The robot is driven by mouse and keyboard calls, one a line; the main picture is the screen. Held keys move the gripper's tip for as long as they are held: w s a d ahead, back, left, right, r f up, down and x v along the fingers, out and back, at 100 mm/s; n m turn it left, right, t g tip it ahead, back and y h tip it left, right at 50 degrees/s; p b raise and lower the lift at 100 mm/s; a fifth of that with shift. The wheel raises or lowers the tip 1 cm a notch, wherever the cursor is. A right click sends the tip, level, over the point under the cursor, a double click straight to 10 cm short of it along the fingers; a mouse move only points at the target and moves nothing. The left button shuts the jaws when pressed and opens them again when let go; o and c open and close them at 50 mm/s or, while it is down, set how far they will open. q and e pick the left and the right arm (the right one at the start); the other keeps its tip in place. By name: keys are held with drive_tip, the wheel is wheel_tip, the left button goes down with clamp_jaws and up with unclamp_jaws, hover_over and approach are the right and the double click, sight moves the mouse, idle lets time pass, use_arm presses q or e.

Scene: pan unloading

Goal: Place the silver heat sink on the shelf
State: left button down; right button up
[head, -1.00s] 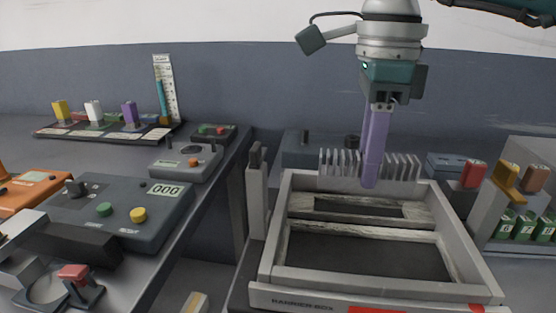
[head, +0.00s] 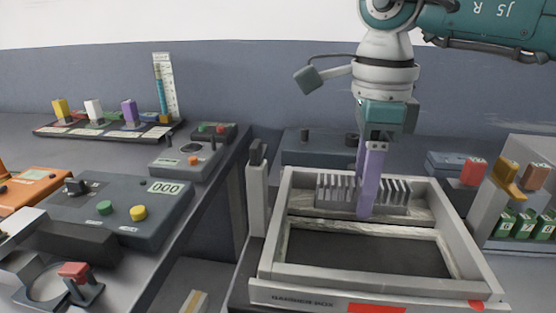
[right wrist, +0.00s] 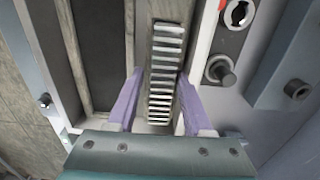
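The silver heat sink (head: 335,192), a finned grey block, is at the back of the open grey box (head: 266,262), low between its walls. My right gripper (head: 367,212) points down with its purple fingers on either side of the heat sink's middle. In the right wrist view the heat sink (right wrist: 165,70) lies lengthwise between the two fingers of my right gripper (right wrist: 160,73). Whether the heat sink's underside touches the ledge below is hidden. My left gripper is not in view.
A grey post (head: 257,195) stands at the box's left corner. A desk at left carries a control box (head: 120,215) with coloured buttons. At right, a rack (head: 490,215) holds coloured blocks and green cells. The front of the box is empty.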

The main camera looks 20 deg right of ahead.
drive_tip(key=shift+w+d, duration=0.1)
idle(0.3)
drive_tip(key=r, duration=0.9)
drive_tip(key=shift+d+b, duration=0.3)
drive_tip(key=shift+b, duration=0.05)
drive_tip(key=shift+r, duration=0.3)
drive_tip(key=shift+c, duration=0.6)
drive_tip(key=shift+w+a+r, duration=0.1)
drive_tip(key=shift+w+a, duration=0.1)
drive_tip(key=shift+w, duration=0.05)
drive_tip(key=shift+c, duration=0.7)
drive_tip(key=shift+w+f, duration=0.2)
drive_tip(key=shift+f, duration=0.1)
drive_tip(key=shift+c, duration=0.5)
drive_tip(key=f, duration=0.3)
drive_tip(key=shift+s+f, duration=0.2)
drive_tip(key=shift+f, duration=0.1)
drive_tip(key=shift+f+p, duration=0.35)
drive_tip(key=shift+f, duration=2.4)
